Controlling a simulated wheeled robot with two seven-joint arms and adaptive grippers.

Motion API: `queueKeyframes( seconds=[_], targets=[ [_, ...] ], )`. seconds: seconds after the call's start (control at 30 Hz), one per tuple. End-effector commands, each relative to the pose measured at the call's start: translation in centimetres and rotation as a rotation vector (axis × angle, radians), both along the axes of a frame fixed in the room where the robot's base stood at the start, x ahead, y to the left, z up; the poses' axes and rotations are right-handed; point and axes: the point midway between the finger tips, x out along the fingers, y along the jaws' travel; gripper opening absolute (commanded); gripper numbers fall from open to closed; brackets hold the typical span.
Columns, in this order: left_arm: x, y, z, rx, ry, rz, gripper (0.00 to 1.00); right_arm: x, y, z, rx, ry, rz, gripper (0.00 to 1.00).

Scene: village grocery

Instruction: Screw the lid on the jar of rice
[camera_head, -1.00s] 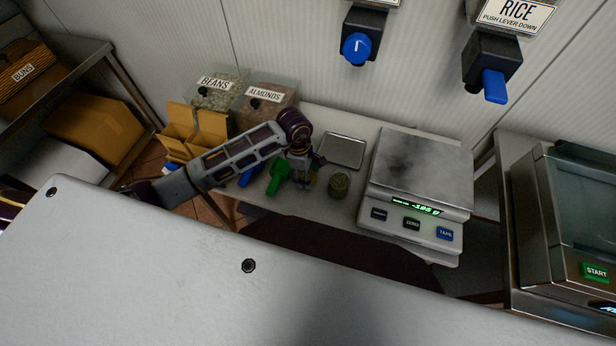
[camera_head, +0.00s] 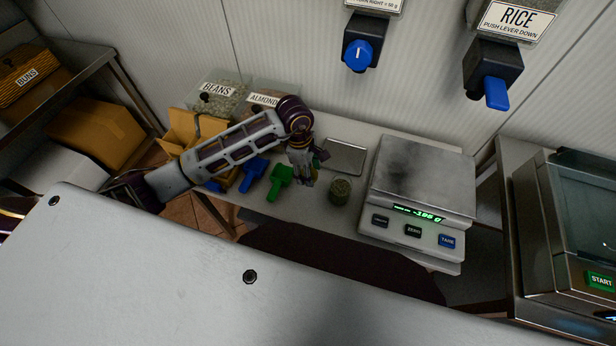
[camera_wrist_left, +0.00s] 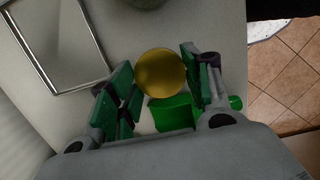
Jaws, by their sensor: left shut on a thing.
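The jar (camera_head: 340,191), small, round and greenish, stands upright on the counter just right of my left gripper (camera_head: 304,178) in the head view. Its edge also shows at the top of the left wrist view (camera_wrist_left: 148,3). The round gold lid (camera_wrist_left: 160,72) sits between the green-padded fingers of my left gripper (camera_wrist_left: 160,80), which is shut on it. The lid is apart from the jar. Its height above the counter is hard to tell. The jar's contents are not clear. My right gripper is not in view.
A green scoop (camera_head: 280,181) and a blue scoop (camera_head: 254,171) lie left of the gripper. A metal tray (camera_head: 344,156) lies behind the jar and a scale (camera_head: 424,180) stands right of it. The rice dispenser (camera_head: 493,62) hangs above. Bean and almond bins stand at the back left.

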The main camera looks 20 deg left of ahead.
Motion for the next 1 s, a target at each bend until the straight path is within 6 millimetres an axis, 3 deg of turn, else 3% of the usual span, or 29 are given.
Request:
queueKeyframes(
  seconds=[0.33,0.9,1.0],
  targets=[
    [0.1,0.0,3.9,0.0,-0.001,0.0,0.4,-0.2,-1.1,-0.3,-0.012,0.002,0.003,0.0],
    [0.0,0.0,4.5,0.0,0.0,0.0,0.4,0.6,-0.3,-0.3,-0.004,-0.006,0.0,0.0],
    [0.0,0.0,4.5,0.0,0.001,-0.001,0.4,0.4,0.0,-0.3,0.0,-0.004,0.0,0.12]
  ],
)
